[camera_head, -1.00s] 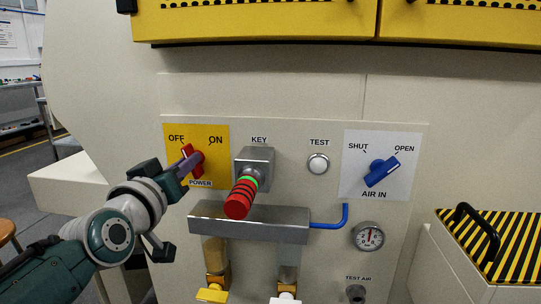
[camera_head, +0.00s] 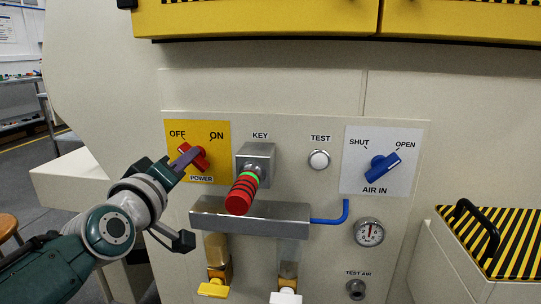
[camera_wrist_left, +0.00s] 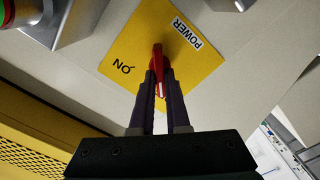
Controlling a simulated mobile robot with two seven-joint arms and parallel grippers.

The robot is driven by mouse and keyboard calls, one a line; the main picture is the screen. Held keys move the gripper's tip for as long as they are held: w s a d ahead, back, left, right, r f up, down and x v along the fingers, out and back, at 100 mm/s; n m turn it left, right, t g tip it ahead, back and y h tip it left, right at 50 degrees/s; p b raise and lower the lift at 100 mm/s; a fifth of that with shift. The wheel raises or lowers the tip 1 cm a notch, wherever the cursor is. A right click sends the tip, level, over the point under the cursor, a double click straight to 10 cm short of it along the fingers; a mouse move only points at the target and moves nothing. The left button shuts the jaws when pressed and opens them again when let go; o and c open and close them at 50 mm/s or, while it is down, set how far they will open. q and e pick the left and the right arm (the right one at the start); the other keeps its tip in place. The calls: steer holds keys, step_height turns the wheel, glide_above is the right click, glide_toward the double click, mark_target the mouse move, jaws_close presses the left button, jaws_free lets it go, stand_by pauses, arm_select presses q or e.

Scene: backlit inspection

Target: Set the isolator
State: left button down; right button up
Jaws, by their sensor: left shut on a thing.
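The isolator is a red rotary handle (camera_head: 200,163) on a yellow plate (camera_head: 220,170) marked OFF, ON and POWER. In the head view the handle is tilted, its upper end up and left towards the OFF mark. My left gripper (camera_head: 188,158) reaches in from the lower left with its dark fingers across the handle. In the left wrist view the red handle (camera_wrist_left: 157,58) sits between the two fingertips (camera_wrist_left: 161,78), which are shut on it. The fingers hide part of the handle in the head view. My right gripper is not in view.
A metal manifold (camera_head: 250,219) lies below.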

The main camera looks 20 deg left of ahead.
arm_select(q)
steer(key=c, duration=0.9)
jaws_free()
steer(key=shift+s+d+r+p, duration=0.15)
steer(key=shift+s+p, duration=0.2)
steer(key=shift+s, duration=0.2)
steer(key=p+v, duration=0.2)
steer(key=v, duration=0.6)
steer(key=shift+s, duration=0.4)
steer(key=shift+d, duration=0.15)
